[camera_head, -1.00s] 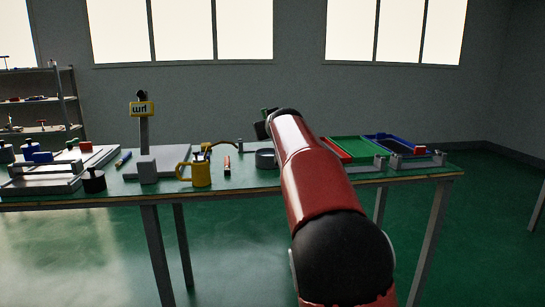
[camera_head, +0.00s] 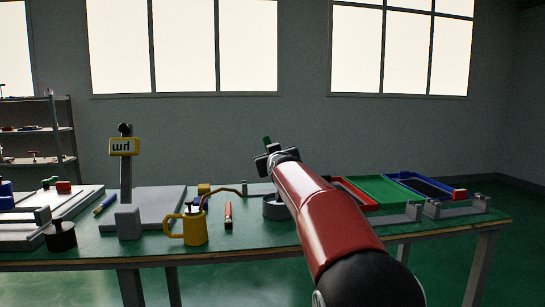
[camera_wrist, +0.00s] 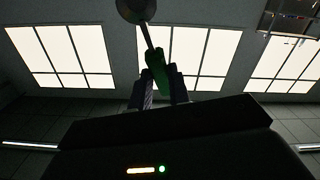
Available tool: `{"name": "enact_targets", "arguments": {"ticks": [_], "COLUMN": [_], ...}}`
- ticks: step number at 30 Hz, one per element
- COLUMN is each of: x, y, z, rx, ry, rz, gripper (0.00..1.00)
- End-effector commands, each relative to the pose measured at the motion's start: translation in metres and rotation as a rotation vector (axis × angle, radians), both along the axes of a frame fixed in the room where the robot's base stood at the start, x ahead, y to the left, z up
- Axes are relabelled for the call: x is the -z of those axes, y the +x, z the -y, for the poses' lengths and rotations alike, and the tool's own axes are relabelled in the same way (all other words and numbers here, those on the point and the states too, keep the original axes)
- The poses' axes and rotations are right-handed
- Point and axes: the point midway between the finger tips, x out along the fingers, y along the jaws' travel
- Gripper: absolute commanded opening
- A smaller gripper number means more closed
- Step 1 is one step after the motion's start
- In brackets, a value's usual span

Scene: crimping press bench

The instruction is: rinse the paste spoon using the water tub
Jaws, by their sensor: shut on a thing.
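My gripper (camera_wrist: 161,90) is shut on the green handle of the paste spoon (camera_wrist: 157,68) in the wrist view. The spoon's grey shaft and round dark bowl point away from the fingers to the top edge. In the head view my gripper (camera_head: 268,158) is raised above the bench, and a bit of green handle (camera_head: 266,141) shows above it. A grey round tub (camera_head: 273,208) stands on the bench below my gripper, partly behind my arm. It may be the water tub; its contents cannot be seen.
A press with a yellow sign (camera_head: 125,147) stands farther left, near a black cylinder (camera_head: 61,238). A green tray (camera_head: 380,190) and a blue tray (camera_head: 420,185) are at right.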

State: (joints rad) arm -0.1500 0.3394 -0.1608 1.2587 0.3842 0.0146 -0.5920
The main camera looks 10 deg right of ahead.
Motion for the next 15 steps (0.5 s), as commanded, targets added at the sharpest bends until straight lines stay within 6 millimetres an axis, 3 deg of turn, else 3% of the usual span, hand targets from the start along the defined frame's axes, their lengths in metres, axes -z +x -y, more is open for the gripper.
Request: {"name": "enact_targets", "arguments": {"ticks": [1,15], "x": [0.01,0.057], "y": [0.0,0.0], "z": [0.0,0.0], "rx": [0.0,0.001], "ry": [0.0,0.0], "rz": [0.0,0.0], "gripper": [0.0,0.0]}}
